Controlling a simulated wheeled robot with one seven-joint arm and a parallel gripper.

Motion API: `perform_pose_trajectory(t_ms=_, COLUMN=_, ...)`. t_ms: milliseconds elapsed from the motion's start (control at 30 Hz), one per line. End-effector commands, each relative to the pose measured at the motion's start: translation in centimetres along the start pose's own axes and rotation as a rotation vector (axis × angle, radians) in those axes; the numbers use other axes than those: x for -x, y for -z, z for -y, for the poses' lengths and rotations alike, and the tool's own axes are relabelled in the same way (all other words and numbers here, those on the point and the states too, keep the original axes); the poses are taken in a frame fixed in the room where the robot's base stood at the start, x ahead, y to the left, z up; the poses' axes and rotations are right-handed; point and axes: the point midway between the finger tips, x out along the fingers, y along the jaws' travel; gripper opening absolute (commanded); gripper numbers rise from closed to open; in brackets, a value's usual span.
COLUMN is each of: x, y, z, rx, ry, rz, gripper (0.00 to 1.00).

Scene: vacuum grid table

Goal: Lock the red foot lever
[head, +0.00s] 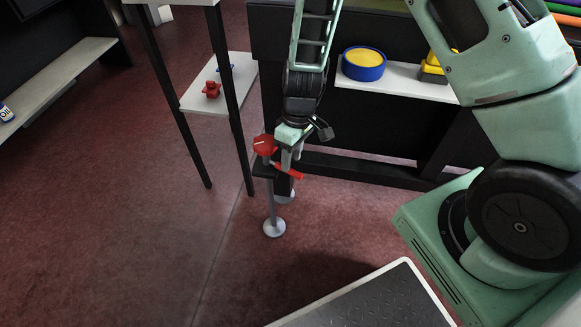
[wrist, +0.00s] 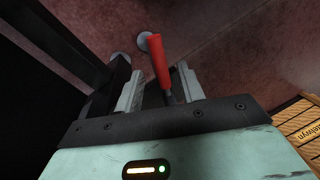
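The red foot lever (head: 289,171) is a short red handle low at the table's front corner, beside a red round part (head: 265,145) on the dark frame. My gripper (head: 291,158) reaches down from above, right at the lever. In the wrist view the red handle (wrist: 157,58) and its dark rod lie between the two grey fingers of my gripper (wrist: 160,76). The fingers are apart, with a gap on each side of the rod. The handle's tip points away beyond the fingertips. In the head view my gripper partly hides the lever's inner end.
A grey support foot (head: 274,228) stands on the floor below the lever. A side stand with a white shelf (head: 191,101) holding a red part (head: 211,89) is to the left. A blue and yellow round tub (head: 364,63) sits on a shelf behind. The reddish floor at left is clear.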

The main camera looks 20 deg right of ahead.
Motion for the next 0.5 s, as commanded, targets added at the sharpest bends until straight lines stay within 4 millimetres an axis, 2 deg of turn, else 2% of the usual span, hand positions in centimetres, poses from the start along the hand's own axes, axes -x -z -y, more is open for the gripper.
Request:
perform_pose_trajectory(t_ms=33, x=-1.1, y=0.0, z=-0.1, rx=-0.001, ry=0.0, rz=0.001, gripper=0.39)
perform_pose_trajectory(t_ms=200, x=-2.5, y=0.0, z=0.0, rx=-0.001, ry=0.0, rz=-0.001, gripper=0.39)
perform_pose_trajectory(t_ms=500, x=-2.8, y=0.0, z=0.0, rx=0.0, ry=-0.001, rz=-0.001, gripper=0.39)
